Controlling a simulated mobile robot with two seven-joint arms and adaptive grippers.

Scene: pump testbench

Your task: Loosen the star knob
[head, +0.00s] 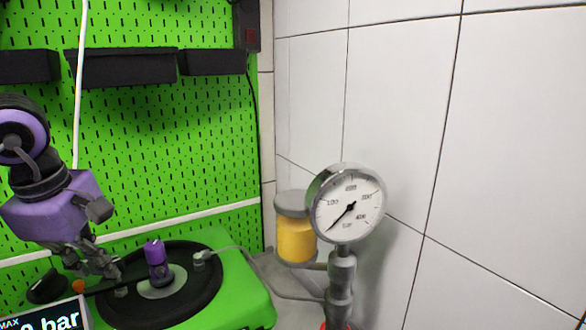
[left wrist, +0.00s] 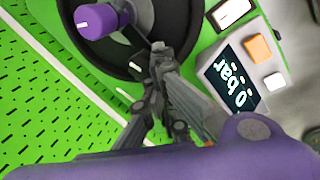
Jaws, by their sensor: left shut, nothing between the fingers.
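I cannot make out a clear star shape on any knob. A purple knob (head: 155,262) with a white mark stands upright on the black round plate (head: 205,300) of the green bench. It also shows in the left wrist view (left wrist: 97,20). A small grey fitting (head: 200,257) sits on the plate's far right side. My left gripper (head: 112,272) is shut and empty at the plate's left edge, apart from the purple knob. In the left wrist view its fingertips (left wrist: 159,52) are together over the plate's rim; what lies under them is partly hidden. My right gripper is out of view.
A display box (head: 45,318) reading bar stands at the front left, with a black knob (head: 45,287) behind it. A pressure gauge (head: 346,204) and a yellow jar (head: 295,238) stand to the right. A green pegboard (head: 170,130) rises behind.

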